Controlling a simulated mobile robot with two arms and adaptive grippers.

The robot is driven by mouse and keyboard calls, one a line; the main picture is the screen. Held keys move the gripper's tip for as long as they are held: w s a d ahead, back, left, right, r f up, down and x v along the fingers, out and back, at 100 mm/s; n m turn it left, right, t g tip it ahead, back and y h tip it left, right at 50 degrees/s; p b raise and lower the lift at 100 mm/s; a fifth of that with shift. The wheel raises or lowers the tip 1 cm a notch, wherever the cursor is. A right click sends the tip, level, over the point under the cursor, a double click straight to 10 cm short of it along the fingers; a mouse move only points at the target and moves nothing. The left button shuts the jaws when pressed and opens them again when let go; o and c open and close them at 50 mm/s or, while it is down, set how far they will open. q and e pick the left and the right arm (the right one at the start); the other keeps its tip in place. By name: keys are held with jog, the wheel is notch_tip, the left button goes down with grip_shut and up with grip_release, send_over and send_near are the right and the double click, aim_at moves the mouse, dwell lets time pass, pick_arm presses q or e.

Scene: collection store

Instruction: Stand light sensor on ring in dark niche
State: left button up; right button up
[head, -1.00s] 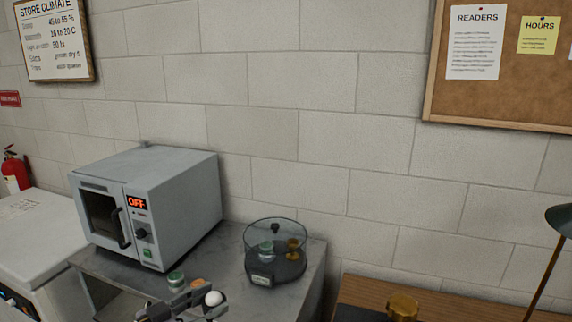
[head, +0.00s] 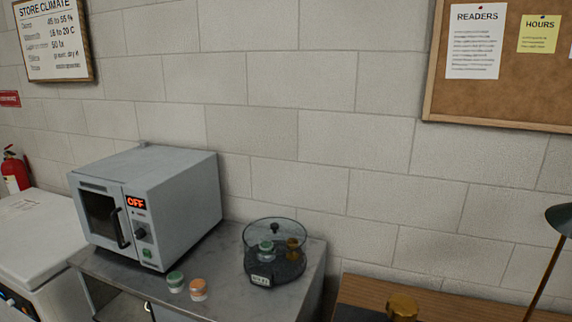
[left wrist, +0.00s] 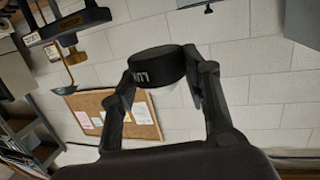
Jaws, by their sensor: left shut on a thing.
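My left gripper (left wrist: 162,78) shows only in the left wrist view. It is shut on the light sensor (left wrist: 157,64), a short black disc with pale lettering on its side and a pale part at its lower edge, held between the two fingers. Pale wall and a cork board lie behind it. In the head view neither gripper nor the sensor is in frame. I cannot make out the ring or identify the dark niche; a dark opening (head: 128,303) shows under the grey bench top.
A wooden desk (head: 460,309) with a lamp (head: 545,262) is at right.

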pick_arm(q)
jog(key=shift+s+a+n+t+y, duration=1.55)
jog(key=shift+s+n+y, duration=1.95)
jog(key=shift+s+y, duration=1.4)
jog(key=shift+h, duration=0.4)
jog(key=f+b, duration=0.4)
jog(key=shift+s+f+b, duration=0.3)
jog(key=shift+f, duration=0.1)
pick_arm(e)
notch_tip(320, 180, down, 4)
jog(key=shift+f, duration=0.25)
jog(key=shift+d, duration=0.1)
jog(key=shift+c, duration=0.4)
pick_arm(q)
jog(key=shift+s+f, duration=0.15)
jog(key=shift+f, duration=0.35)
jog(key=shift+s+f, duration=0.15)
jog(key=shift+f, duration=0.35)
pick_arm(e)
jog(key=shift+c, duration=0.4)
